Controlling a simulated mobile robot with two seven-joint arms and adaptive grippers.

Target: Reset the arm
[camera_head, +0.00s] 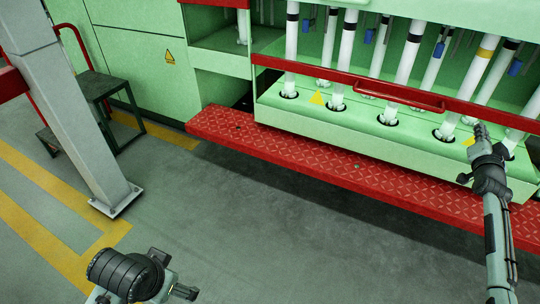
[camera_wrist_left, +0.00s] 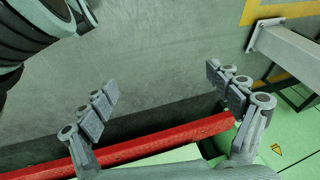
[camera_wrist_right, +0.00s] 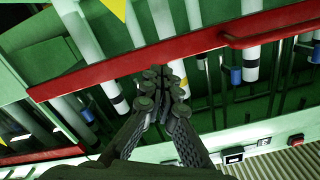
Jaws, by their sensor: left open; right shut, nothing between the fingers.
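My right gripper (camera_head: 480,131) is raised at the right of the head view, in front of the green machine (camera_head: 300,105) and its white tubes. In the right wrist view its fingers (camera_wrist_right: 162,76) are together with nothing between them, overlapping the red bar in the picture. My left arm shows at the bottom left of the head view, over the grey floor; its fingers are hard to make out there. In the left wrist view the left gripper (camera_wrist_left: 161,95) has its fingers wide apart and empty.
A red rail (camera_head: 345,80) with a handle crosses the machine front. A red tread-plate step (camera_head: 300,165) runs along its base. A grey post (camera_head: 85,110) and a dark step stool (camera_head: 97,88) stand at the left. The floor between post and step is clear.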

